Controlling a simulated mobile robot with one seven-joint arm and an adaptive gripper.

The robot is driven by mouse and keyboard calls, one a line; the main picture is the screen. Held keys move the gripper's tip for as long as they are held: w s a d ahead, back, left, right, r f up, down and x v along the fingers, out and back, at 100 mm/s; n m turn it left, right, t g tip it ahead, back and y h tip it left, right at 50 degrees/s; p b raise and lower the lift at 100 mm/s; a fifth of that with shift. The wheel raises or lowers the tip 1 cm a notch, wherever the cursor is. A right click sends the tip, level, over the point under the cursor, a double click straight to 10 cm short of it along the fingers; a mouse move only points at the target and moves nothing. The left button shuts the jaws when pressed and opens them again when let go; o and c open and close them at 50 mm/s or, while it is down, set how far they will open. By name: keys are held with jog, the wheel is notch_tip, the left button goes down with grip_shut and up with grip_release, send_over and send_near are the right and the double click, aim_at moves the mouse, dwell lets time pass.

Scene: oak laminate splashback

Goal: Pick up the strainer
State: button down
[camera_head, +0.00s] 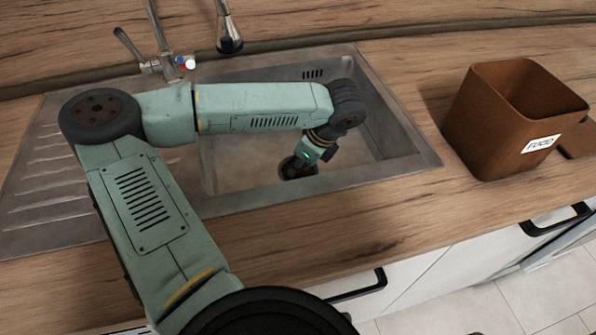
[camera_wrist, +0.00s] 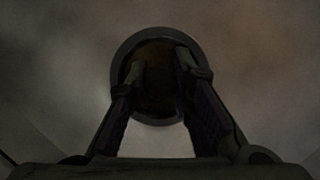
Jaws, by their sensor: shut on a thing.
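The strainer (camera_wrist: 157,92) shows in the wrist view as a dark brownish round piece inside a grey ring in the sink floor. My gripper (camera_wrist: 163,70) reaches down over it, with one finger on each side and its jaws shut on it. In the head view my gripper (camera_head: 297,167) is low inside the sink basin, near its front wall. The strainer is mostly hidden there by my gripper. The wrist view is dark, so the exact contact at the fingertips is hard to see.
The metal sink (camera_head: 240,175) has walls close around my gripper. A tap (camera_head: 165,60) and a hanging spray head (camera_head: 229,38) stand behind it. A brown bin labelled FOOD (camera_head: 490,125) stands to the right. The wooden counter (camera_head: 330,235) in front is clear.

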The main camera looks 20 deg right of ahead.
jog(key=shift+r, duration=0.25)
dwell(0.3)
jog(key=shift+r+b, duration=1.4)
jog(key=shift+r, duration=2.95)
jog(key=shift+r+p, duration=1.05)
jog(key=shift+r, duration=5.9)
notch_tip(320, 180, down, 10)
jog(key=b, duration=0.3)
jog(key=shift+w+r, duration=0.1)
jog(key=shift+r, duration=0.05)
